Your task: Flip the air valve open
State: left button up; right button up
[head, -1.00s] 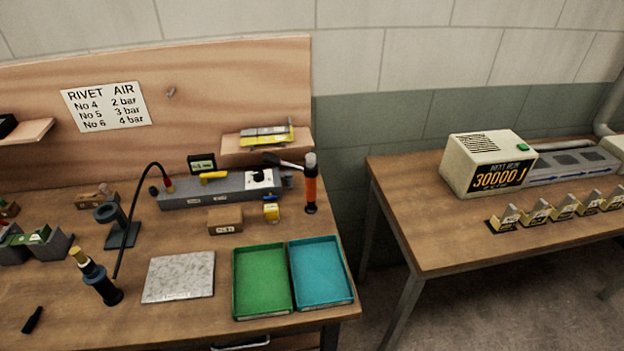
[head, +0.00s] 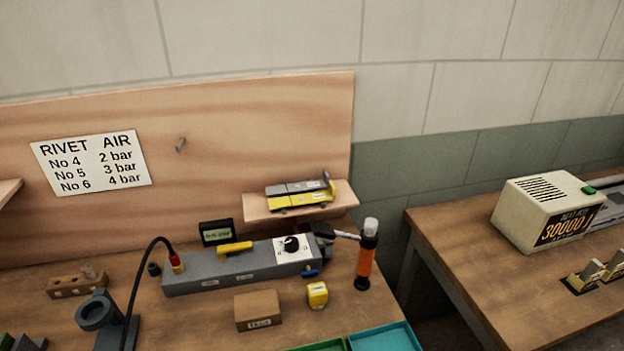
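A long grey air unit (head: 200,278) lies on the wooden workbench against the backboard. A yellow lever handle (head: 235,248) sits on its top and lies roughly along the unit. A small black display (head: 216,233) stands behind the lever. A black knob (head: 292,244) sits on a white dial plate near the unit's right end, with a small blue lever (head: 310,273) below it. A black hose (head: 137,270) with a red fitting joins at the left end. Neither of my grippers is in view.
A cardboard-brown box (head: 257,310), a yellow tape measure (head: 317,294) and an upright orange-handled tool (head: 366,262) stand close around the unit. A shelf (head: 262,208) overhangs behind its right end. A rivet-air sign (head: 92,162) hangs on the backboard. A second table (head: 470,260) is at right.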

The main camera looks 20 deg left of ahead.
aim_at(221, 250)
jog(key=u, duration=1.2)
